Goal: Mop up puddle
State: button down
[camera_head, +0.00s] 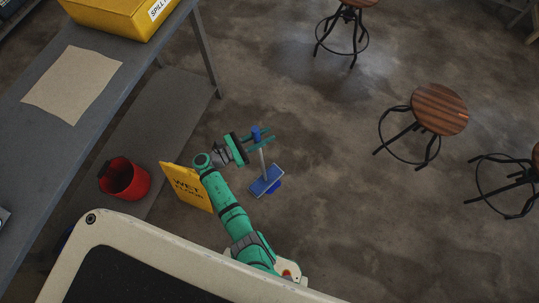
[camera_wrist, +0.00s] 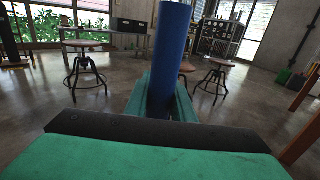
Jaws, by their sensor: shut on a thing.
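My gripper (camera_head: 262,136) is shut on the mop's blue grip, above the floor in the head view. The mop (camera_head: 264,165) has a grey pole and a flat blue head (camera_head: 267,180) beneath the gripper. Whether the head touches the floor is hard to tell. In the wrist view the blue handle (camera_wrist: 171,50) stands upright between my green fingers, and the mop's head is hidden. A darker, slightly glossy floor patch (camera_head: 340,85) lies near the top stool and may be the puddle; its edges are unclear.
A yellow wet-floor sign (camera_head: 188,188) stands close left of my arm. A red bucket (camera_head: 124,180) is by the grey table (camera_head: 60,145), which bears a yellow spill box (camera_head: 112,14). Stools (camera_head: 438,108) stand right and top. Floor between mop and stools is clear.

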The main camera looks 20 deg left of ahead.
jog(key=a, duration=0.2)
jog(key=s+a, duration=0.1)
jog(key=a, duration=0.2)
jog(key=shift+s+a+f, duration=0.1)
jog(key=shift+s+a, duration=0.2)
jog(key=shift+s, duration=0.1)
jog(key=w+d, duration=0.3)
jog(key=d, duration=0.7)
jog(key=shift+w+d+r, duration=0.15)
jog(key=shift+d+r, duration=0.05)
jog(key=shift+d, duration=0.1)
